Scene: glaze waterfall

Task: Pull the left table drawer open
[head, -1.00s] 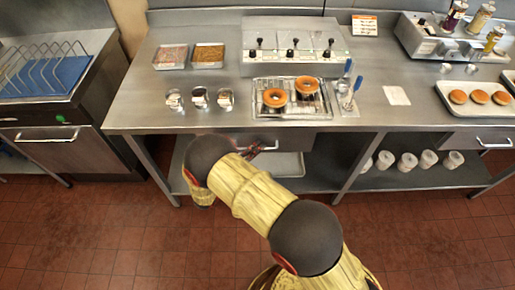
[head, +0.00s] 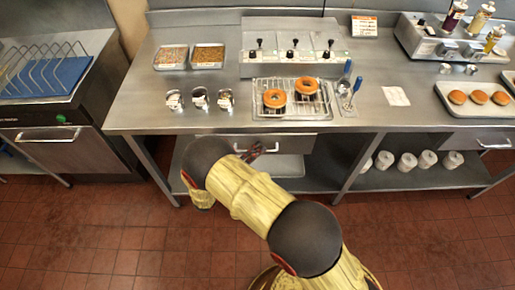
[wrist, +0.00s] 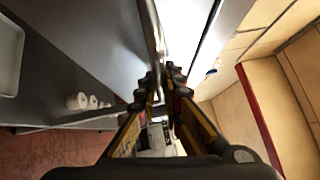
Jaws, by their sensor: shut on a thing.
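The left table drawer (head: 295,143) is a steel front under the table's front edge, partly hidden by my arm. I cannot tell for sure whether it stands out a little from the table. Its bar handle (head: 272,150) shows in part beside my gripper (head: 253,152). In the wrist view, the handle (wrist: 156,32) runs up from between my fingertips, close along the bright drawer front (wrist: 184,35). My gripper (wrist: 164,76) is shut on the handle there; the fingers hide the gripped part.
The steel table (head: 140,110) carries a wire rack (head: 261,109) with two doughnuts. Several white cups (head: 407,161) stand on the shelf below. A second drawer (head: 470,141) is at the right. The tiled floor (head: 120,235) in front is clear.

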